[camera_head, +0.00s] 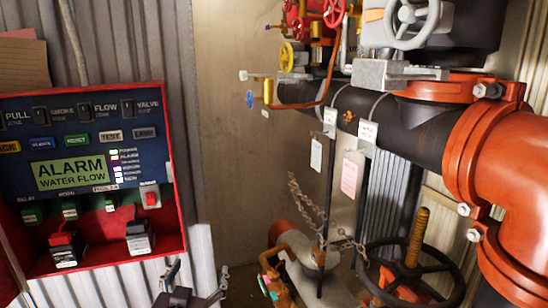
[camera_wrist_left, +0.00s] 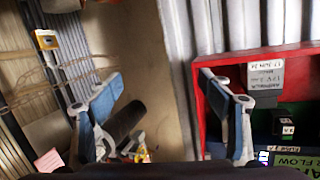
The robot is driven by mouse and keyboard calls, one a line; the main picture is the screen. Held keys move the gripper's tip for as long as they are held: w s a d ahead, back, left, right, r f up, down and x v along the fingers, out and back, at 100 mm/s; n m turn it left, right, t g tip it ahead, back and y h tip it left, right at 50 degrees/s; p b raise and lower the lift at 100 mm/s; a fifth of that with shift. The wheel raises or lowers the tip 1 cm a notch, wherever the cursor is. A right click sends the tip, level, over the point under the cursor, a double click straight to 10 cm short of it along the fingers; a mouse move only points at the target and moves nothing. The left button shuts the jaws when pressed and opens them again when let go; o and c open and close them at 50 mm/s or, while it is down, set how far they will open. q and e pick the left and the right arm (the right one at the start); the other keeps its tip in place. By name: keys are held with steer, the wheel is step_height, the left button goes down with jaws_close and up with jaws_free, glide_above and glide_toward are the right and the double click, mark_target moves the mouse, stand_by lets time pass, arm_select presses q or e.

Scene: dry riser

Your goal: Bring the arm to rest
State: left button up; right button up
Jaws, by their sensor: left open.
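My left gripper (camera_head: 196,284) shows at the bottom edge of the head view, low and just right of the red alarm panel (camera_head: 92,263). Only its dark finger tips and a bit of its body show there. In the left wrist view my left gripper (camera_wrist_left: 162,95) has its two blue-padded fingers spread wide apart with nothing between them. The panel's red box (camera_wrist_left: 210,95) lies behind the right finger in that view. I cannot tell the gap between them. My right gripper is in neither view.
A large black pipe (camera_head: 410,125) with orange couplings (camera_head: 505,150) runs across the right. A dark handwheel (camera_head: 440,272), a chain (camera_head: 322,215) and smaller valves stand below it. A bare tan wall (camera_head: 228,150) lies between panel and pipes.

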arm_select(q)
steer(key=s+a+f+g, duration=0.3)
steer(key=s+f+g, duration=0.3)
steer(key=s+f, duration=0.85)
steer(key=s+f+g, duration=0.3)
steer(key=s+f, duration=0.2)
steer(key=s, duration=0.5)
steer(key=s+f+g, duration=0.3)
steer(key=s+f, duration=0.2)
steer(key=s, duration=0.4)
step_height(320, 180, down, 27)
steer(key=s+g, duration=0.2)
steer(key=s+a+f+g, duration=0.1)
steer(key=s+a+f, duration=0.2)
steer(key=s+f, duration=1.2)
steer(key=shift+s+a+f+m, duration=0.25)
steer(key=shift+s+m, duration=0.15)
steer(key=shift+s, duration=0.55)
